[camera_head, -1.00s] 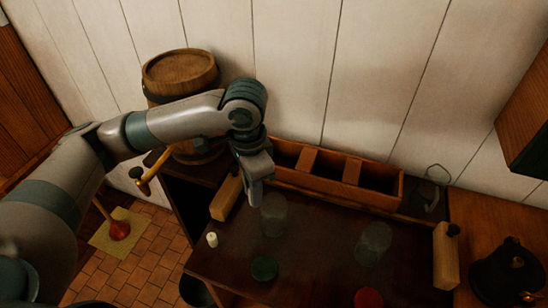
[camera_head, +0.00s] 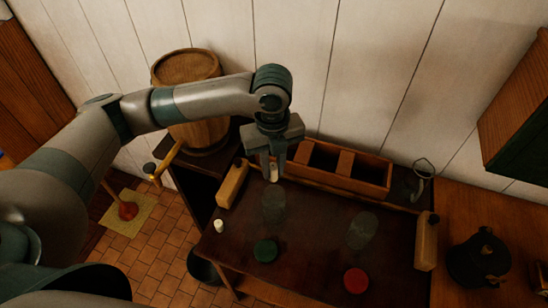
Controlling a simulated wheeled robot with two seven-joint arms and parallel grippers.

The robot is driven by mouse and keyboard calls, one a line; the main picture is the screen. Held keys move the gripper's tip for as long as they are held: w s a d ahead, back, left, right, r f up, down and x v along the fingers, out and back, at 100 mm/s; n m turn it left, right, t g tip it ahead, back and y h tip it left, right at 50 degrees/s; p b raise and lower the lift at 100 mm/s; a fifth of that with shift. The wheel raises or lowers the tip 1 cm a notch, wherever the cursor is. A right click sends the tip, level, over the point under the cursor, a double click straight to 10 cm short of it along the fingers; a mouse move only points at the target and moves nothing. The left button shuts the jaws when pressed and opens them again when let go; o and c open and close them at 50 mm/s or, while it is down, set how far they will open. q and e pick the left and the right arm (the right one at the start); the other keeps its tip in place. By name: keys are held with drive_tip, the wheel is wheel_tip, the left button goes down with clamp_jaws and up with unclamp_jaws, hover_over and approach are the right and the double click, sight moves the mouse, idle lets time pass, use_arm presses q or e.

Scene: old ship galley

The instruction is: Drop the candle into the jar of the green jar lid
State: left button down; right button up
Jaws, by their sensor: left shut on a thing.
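My left gripper (camera_head: 272,169) points down over the table, shut on a small pale candle (camera_head: 274,175) that shows between its fingertips. The candle is above and slightly behind the left clear glass jar (camera_head: 273,207), seemingly apart from it. The green jar lid (camera_head: 265,251) lies on the table in front of that jar. A second clear glass jar (camera_head: 362,231) stands to the right, with a red lid (camera_head: 356,281) in front of it. Another small white candle (camera_head: 219,226) stands near the table's left edge. My right gripper is not in view.
A wooden divided box (camera_head: 345,170) lines the back of the dark table (camera_head: 310,251). Wooden blocks stand left (camera_head: 232,184) and right (camera_head: 427,243). A barrel (camera_head: 198,122) is behind my left arm, and a black kettle (camera_head: 479,261) is at right. The table's middle front is clear.

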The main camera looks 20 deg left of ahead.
sight(274, 186)
use_arm(q)
drive_tip(key=shift+w+d+r+m, duration=0.1)
drive_tip(key=shift+r+m, duration=0.1)
drive_tip(key=shift+m, duration=0.5)
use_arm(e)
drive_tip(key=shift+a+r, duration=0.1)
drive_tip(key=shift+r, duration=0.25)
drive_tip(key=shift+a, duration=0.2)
use_arm(q)
drive_tip(key=shift+f, duration=0.15)
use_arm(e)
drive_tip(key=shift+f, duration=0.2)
